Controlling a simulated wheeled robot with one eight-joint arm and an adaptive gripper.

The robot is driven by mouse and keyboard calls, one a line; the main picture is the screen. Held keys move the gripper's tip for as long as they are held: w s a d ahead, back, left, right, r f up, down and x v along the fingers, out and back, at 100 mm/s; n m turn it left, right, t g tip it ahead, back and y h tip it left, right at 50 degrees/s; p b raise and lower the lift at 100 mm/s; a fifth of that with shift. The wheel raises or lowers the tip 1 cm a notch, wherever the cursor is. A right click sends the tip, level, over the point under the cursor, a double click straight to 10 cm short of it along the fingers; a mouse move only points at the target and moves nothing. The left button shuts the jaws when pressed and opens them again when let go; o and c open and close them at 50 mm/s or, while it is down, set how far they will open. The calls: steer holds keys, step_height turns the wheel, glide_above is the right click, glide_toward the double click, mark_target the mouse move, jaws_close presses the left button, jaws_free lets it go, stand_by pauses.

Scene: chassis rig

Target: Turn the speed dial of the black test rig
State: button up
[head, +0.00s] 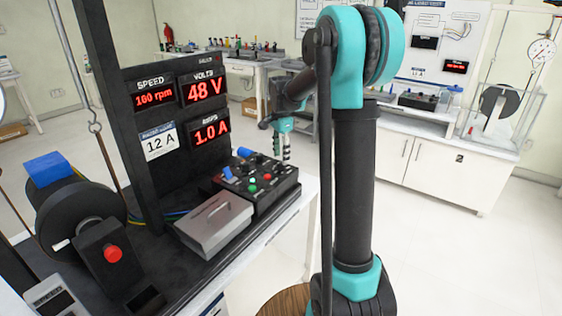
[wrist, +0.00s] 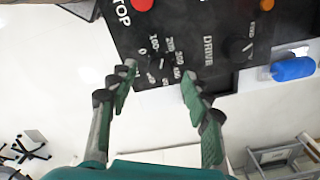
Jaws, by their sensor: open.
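The black test rig (head: 150,140) stands on the left in the head view. Its speed display (head: 155,95) seems to read 100 rpm. Its black control box (head: 262,205) sits at the bench's right end. In the wrist view the small black speed dial (wrist: 156,67) sits near the box's edge, ringed by white numbers from 0 upward. My gripper (wrist: 159,71) is open, with one green-padded finger on each side of the dial in the picture. I cannot tell its height above the dial or any contact. In the head view my gripper (head: 284,146) hangs above the box's far side.
A larger DRIVE knob (wrist: 240,48) lies right of the dial, with a blue handle (wrist: 292,69) beyond it. A red stop button (wrist: 141,4) is at the top. A grey lidded box (head: 213,222) sits beside the control box. Open floor lies right of the bench.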

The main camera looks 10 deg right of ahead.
mark_target(281, 162)
steer(key=shift+f, duration=1.55)
jaws_close()
